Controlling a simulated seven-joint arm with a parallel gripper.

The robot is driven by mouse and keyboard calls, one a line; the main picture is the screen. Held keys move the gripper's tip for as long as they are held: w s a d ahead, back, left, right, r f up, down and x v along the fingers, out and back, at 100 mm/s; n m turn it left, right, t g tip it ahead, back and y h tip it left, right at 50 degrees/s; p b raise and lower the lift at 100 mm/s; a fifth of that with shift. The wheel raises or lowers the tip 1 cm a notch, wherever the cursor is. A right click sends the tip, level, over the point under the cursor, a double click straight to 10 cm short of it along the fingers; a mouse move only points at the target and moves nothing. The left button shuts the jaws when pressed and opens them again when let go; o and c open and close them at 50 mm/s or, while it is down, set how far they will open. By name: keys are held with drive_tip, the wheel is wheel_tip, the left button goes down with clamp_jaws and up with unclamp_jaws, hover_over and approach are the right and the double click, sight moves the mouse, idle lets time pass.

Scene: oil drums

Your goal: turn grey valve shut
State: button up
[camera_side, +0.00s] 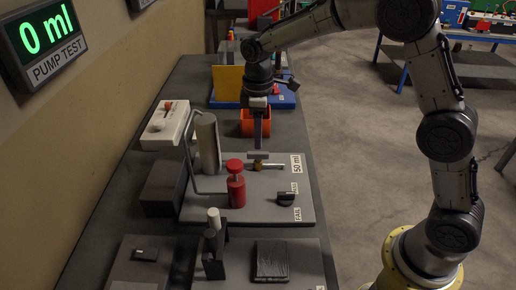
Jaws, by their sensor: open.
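A small brass valve (257,165) sits on the grey pump-test panel (240,217), beside the 50 ml label. A grey bar (258,155) shows at its top and looks like its handle; a thin rod runs right from the valve. My gripper (262,145) points straight down just above the grey bar, open, with nothing seen between its fingers. The fingers are small and dark here, so I cannot tell whether they touch the bar.
A red pump bottle (236,188), a grey cylinder (207,142) with a bent pipe, and a black knob (286,198) stand on the panel. An orange box (248,128) is behind my gripper. The wall display (44,34) reads 0 ml.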

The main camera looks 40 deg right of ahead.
sight(258, 153)
drive_tip(key=shift+f, duration=2.65)
clamp_jaws()
